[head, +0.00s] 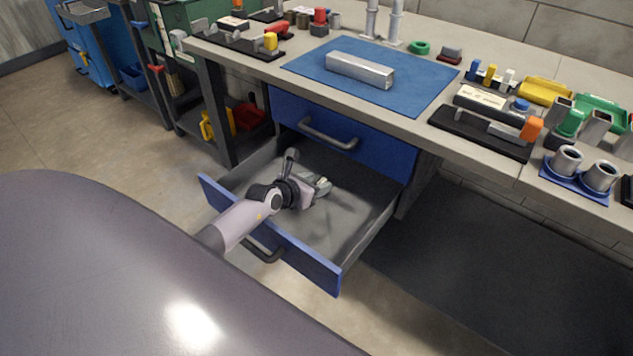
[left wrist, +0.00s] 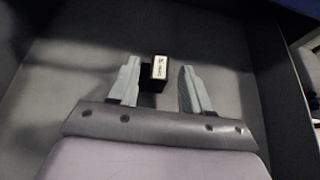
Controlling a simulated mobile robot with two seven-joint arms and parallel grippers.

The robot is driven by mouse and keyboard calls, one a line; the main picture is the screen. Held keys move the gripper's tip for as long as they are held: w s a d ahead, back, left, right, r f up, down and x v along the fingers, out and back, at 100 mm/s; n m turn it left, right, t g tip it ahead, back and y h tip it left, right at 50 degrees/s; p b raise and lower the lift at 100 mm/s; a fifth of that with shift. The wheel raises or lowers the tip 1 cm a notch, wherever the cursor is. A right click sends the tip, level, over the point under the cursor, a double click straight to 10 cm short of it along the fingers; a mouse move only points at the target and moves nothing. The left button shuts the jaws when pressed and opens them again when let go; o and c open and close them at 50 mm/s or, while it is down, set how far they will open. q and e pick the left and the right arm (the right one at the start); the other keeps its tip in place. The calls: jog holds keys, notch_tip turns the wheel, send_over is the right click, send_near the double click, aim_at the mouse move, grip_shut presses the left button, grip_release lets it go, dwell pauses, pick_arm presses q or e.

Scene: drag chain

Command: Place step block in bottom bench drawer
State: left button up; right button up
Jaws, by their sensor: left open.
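The bottom bench drawer (head: 318,262) is pulled open, with a blue front and a grey inside. My left gripper (head: 323,187) is inside it, low over the drawer floor, open. In the left wrist view a small dark block with a white label (left wrist: 160,69), which looks like the step block, is on the drawer floor. It shows between the spread fingers of my left gripper (left wrist: 158,75), with no finger visibly closed on it. In the head view I cannot make out the block; the gripper hides that spot. My right gripper is not in view.
The upper blue drawer (head: 345,140) is shut above the open one. On the bench, a metal bar (head: 360,70) lies on a blue mat (head: 425,90). Black trays, coloured parts and metal cups (head: 567,160) stand around it. A dark floor mat (head: 480,250) lies right of the drawer.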

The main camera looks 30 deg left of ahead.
pick_arm(q)
jog(key=p+v, duration=0.2)
jog(key=v, duration=0.3)
jog(key=shift+r, duration=0.1)
jog(key=shift+v, duration=0.85)
